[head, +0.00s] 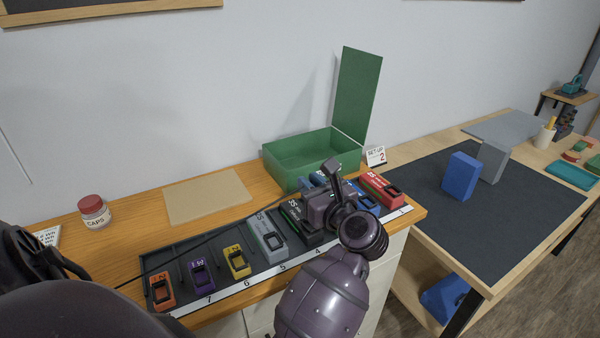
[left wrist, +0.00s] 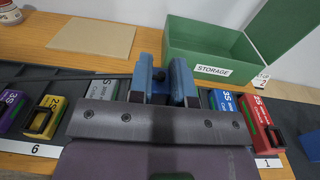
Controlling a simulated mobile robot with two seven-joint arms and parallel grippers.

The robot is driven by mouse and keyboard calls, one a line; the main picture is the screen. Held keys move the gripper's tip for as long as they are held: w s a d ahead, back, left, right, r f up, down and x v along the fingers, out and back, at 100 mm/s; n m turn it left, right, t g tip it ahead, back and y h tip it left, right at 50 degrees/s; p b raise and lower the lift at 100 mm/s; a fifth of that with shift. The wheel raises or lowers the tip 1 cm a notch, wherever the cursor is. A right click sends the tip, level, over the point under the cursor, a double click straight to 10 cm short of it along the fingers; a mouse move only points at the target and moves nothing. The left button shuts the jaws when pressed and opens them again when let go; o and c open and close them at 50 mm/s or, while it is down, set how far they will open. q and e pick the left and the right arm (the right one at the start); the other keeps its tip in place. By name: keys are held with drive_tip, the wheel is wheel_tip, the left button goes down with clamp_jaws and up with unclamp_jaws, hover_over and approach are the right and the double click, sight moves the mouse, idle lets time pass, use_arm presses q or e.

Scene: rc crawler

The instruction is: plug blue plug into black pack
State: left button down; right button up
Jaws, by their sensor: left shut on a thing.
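My left gripper (head: 322,194) is over the rear part of the pack row, and in the left wrist view (left wrist: 163,78) its blue-grey fingers are closed on a small dark blue piece, the blue plug (left wrist: 161,92), mostly hidden between them. A thin black cable (head: 205,238) runs from the lower left to the gripper. The black pack (head: 303,228) lies in the rack between the grey pack and the gripper, partly covered by the gripper. I cannot tell whether the plug touches it. My right gripper is not in view.
The rack (head: 150,262) also holds orange (head: 162,293), purple (head: 199,290), yellow (head: 237,262), grey (head: 266,238) and red (head: 381,188) packs. An open green storage box (head: 300,152) stands behind. A caps jar (head: 93,209) stands left. A dark-matted table (head: 420,190) is right.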

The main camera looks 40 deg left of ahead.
use_arm(q)
drive_tip(key=shift+w, duration=0.15)
drive_tip(key=shift+r, duration=0.1)
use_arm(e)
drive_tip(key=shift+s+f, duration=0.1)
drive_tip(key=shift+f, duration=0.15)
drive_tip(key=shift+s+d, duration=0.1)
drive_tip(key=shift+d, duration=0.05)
use_arm(q)
drive_tip(key=shift+f+b, duration=0.8)
drive_tip(key=shift+f, duration=0.3)
drive_tip(key=shift+f+b, duration=1.2)
drive_tip(key=shift+f, duration=0.55)
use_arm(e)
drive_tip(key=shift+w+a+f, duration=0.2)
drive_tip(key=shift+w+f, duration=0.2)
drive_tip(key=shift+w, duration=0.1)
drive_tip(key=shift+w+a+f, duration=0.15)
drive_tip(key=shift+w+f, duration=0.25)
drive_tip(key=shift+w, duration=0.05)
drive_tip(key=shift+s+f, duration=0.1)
